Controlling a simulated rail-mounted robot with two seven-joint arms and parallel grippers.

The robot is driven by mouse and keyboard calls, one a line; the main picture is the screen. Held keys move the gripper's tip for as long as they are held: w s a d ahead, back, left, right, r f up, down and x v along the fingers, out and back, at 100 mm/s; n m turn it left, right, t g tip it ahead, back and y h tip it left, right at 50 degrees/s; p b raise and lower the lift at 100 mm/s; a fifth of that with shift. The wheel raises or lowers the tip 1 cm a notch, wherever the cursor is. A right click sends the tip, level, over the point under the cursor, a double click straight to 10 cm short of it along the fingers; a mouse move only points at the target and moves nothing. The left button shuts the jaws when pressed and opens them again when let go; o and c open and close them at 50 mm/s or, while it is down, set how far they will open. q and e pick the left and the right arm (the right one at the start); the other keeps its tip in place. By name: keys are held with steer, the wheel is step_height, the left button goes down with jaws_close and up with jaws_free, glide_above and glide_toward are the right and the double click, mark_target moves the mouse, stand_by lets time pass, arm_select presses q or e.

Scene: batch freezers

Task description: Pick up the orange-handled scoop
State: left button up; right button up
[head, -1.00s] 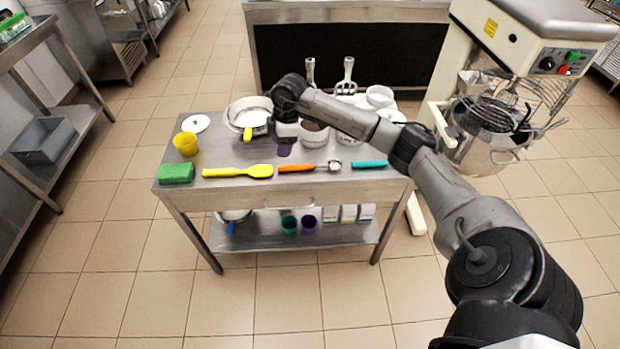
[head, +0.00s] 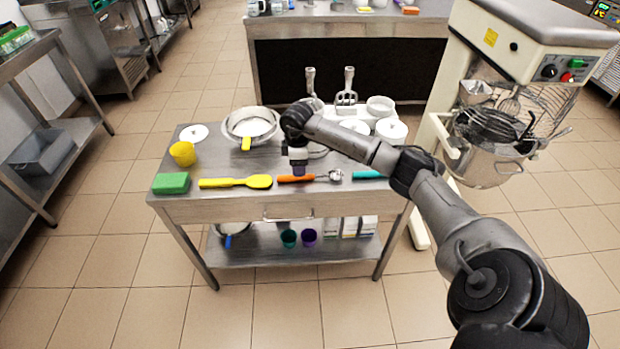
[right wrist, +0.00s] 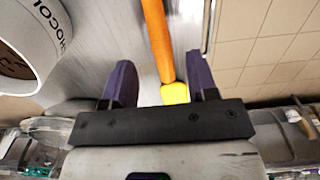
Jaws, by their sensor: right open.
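The orange-handled scoop lies across the front of the steel table, its orange handle (head: 288,179) to the left and its metal bowl (head: 335,176) to the right. My right gripper (head: 299,169) is just over the handle and hides part of it, pointing down. In the right wrist view the orange handle (right wrist: 157,40) runs lengthwise between the two open purple fingers (right wrist: 162,78). The fingers are apart and hold nothing. The scoop's bowl is out of that view. My left gripper is not in view.
A yellow spatula (head: 235,183) lies left of the scoop, its end close to the handle. A teal handle (head: 368,175) lies to the right. A tub marked "CHOCO" (right wrist: 30,45) stands beside the gripper.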

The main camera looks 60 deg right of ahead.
mark_target(309, 177)
step_height(309, 177, down, 5)
steer(key=shift+f+b, duration=0.1)
steer(key=shift+b, duration=0.8)
steer(key=shift+c, duration=0.5)
steer(key=c, duration=0.4)
jaws_close()
